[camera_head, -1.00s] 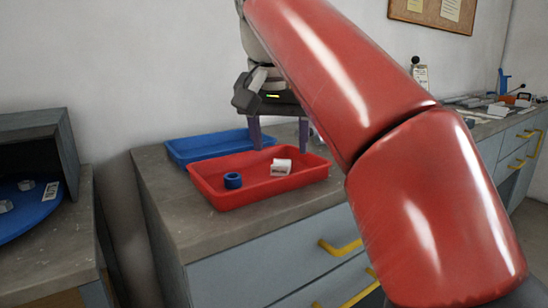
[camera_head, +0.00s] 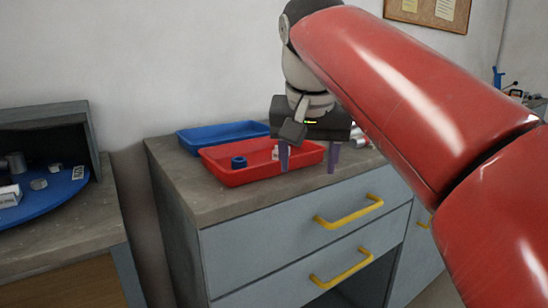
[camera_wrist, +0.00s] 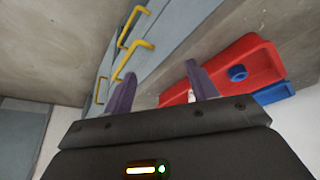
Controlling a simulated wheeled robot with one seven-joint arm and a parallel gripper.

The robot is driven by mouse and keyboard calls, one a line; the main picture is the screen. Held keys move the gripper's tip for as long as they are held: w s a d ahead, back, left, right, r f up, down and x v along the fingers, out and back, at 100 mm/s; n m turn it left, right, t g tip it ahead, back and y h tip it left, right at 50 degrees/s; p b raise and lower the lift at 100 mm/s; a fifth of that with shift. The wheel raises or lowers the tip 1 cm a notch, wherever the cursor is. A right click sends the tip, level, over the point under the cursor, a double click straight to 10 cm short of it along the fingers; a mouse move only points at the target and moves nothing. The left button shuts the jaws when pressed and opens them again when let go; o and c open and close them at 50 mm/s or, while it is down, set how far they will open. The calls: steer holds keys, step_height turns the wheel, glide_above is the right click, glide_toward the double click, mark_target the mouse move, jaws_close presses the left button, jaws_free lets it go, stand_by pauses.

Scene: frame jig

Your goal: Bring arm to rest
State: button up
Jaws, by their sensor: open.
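My gripper (camera_head: 308,168) is open and empty in the head view, its two purple fingers pointing down. It hangs in front of the right part of the red tray (camera_head: 225,178). In the wrist view my gripper (camera_wrist: 163,92) shows its fingers spread wide with nothing between them. My red arm crosses the right side of the head view.
A blue ring (camera_head: 238,162) and a mostly hidden white piece (camera_head: 275,152) lie in the red tray. A blue tray (camera_head: 190,143) stands behind it. The cabinet has yellow handles (camera_head: 348,212). A blue turntable (camera_head: 50,200) with several parts stands left.

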steer(key=s+d+f, duration=0.3)
steer(key=s+f, duration=0.2)
steer(key=f, duration=0.4)
steer(key=s+d+f+n, duration=0.1)
steer(key=s+d+f, duration=0.2)
steer(key=s+f, duration=0.2)
steer(key=s+d+f+t, duration=0.1)
steer(key=s+d+f, duration=0.3)
steer(key=f, duration=0.8)
steer(key=shift+s+f+y, duration=0.3)
steer(key=shift+s+f, duration=0.05)
steer(key=shift+s, duration=0.7)
